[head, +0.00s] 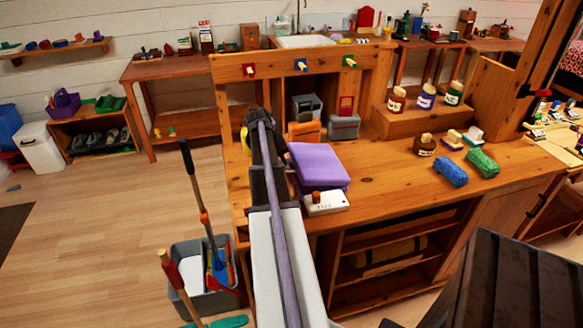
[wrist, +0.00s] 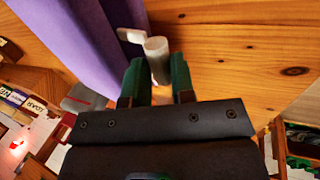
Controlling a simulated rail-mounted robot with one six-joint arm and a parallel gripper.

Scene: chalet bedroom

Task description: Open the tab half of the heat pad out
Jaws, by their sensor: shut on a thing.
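The heat pad (head: 318,163) is a purple folded pad on the wooden bench, right beside my arm in the head view. Its two halves look stacked, one over the other. In the wrist view its purple side (wrist: 85,40) runs along the left. A pale tab piece (wrist: 131,35) sticks out from it, with a grey-white cylindrical grip (wrist: 156,47) beside it. My gripper (wrist: 156,62) has its green fingers on either side of this grip and is shut on it. In the head view my fingers are hidden behind my arm.
A white box with an orange knob (head: 326,202) stands just in front of the pad. Green (head: 482,162) and blue (head: 450,174) bundles lie to the right. The bench top between is clear.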

